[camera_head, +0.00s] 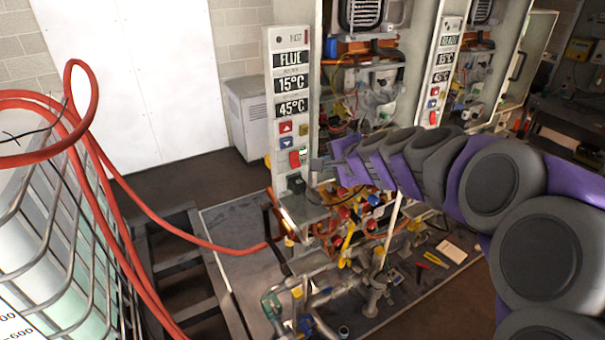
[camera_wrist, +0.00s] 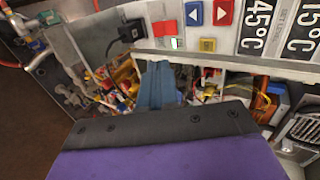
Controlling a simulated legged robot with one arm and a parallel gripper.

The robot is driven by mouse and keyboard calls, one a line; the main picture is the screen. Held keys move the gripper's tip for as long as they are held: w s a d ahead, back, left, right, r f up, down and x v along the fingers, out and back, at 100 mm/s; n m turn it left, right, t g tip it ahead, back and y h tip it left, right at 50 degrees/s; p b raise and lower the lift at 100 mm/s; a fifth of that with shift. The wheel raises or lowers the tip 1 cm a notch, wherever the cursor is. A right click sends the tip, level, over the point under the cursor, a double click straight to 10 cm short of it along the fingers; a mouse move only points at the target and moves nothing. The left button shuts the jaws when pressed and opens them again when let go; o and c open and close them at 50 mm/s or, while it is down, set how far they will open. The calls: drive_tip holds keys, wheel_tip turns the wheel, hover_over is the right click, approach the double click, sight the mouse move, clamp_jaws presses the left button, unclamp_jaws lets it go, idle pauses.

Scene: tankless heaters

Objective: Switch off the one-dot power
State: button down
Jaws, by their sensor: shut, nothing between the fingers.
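The nearer control panel (camera_head: 290,100) is a tall white strip with FLUE, 15°C and 45°C displays. Its red rocker switch (camera_head: 294,158) sits low on it, below a red up button (camera_head: 286,127) and a blue down button (camera_head: 286,142). The wrist view shows the red switch (camera_wrist: 163,29) with a green patch beside it. My gripper (camera_head: 314,164) is shut and empty, just right of the switch, with a small gap in the wrist view (camera_wrist: 158,64). A second panel (camera_head: 441,70) to the right has its own red switch (camera_head: 433,118).
Open heater innards with pipes and wires (camera_head: 360,90) lie right of the nearer panel. A black plug (camera_wrist: 129,32) sits beside the switch. Valves and pipes (camera_head: 375,275) stand below. A red hose (camera_head: 110,200) and metal cage (camera_head: 60,220) are at left.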

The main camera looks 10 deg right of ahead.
drive_tip(key=shift+s+f, duration=0.1)
drive_tip(key=shift+f, duration=0.2)
approach(297, 164)
drive_tip(key=x, duration=0.7)
drive_tip(key=shift+b, duration=0.3)
